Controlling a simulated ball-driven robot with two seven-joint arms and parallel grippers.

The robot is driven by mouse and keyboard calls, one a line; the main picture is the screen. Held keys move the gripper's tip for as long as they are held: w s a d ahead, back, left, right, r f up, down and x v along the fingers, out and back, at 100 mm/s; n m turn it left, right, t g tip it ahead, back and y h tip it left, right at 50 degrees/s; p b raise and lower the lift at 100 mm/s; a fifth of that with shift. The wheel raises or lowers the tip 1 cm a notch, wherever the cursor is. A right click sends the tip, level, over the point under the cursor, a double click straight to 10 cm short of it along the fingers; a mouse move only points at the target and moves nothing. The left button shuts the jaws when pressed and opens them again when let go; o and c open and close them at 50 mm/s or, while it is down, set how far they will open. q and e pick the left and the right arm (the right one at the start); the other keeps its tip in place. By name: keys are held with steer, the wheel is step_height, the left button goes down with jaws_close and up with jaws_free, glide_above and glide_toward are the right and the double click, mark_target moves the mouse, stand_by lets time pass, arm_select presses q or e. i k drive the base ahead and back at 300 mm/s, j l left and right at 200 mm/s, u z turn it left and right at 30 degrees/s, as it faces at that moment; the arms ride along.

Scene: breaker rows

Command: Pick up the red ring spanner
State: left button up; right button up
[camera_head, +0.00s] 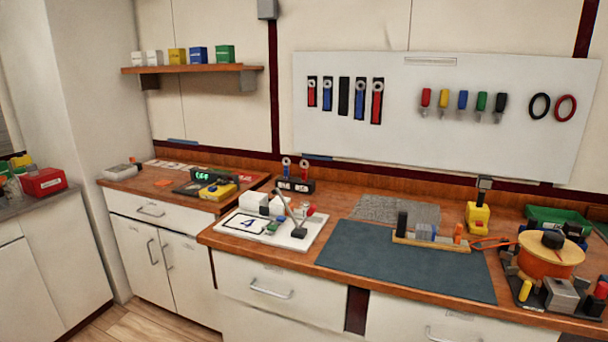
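Several narrow upright shapes in a row hang on the white wall board. Two are red: one at the left end (312,93) and a longer one at the right end (377,103), both with a pale ring-like top. A black holder (295,185) on the bench also carries two upright tools with ring-like tops, a blue one (286,170) and a red one (304,172). Which of these red pieces is the red ring spanner I cannot tell for sure. Neither of my grippers is in view.
Screwdrivers with coloured handles (462,100) and two rings hang further right on the board. A white tray (246,225) with small parts stands before the holder. The dark mat (400,262) is mostly bare. An orange cable reel (545,264) crowds the right.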

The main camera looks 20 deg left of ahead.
mark_target(304, 173)
steer(key=i+j+z, duration=0.3)
steer(key=j, duration=0.3)
steer(key=i+j+z, duration=0.15)
steer(key=j, duration=0.2)
steer(key=i+j+z, duration=0.15)
steer(key=j, duration=0.25)
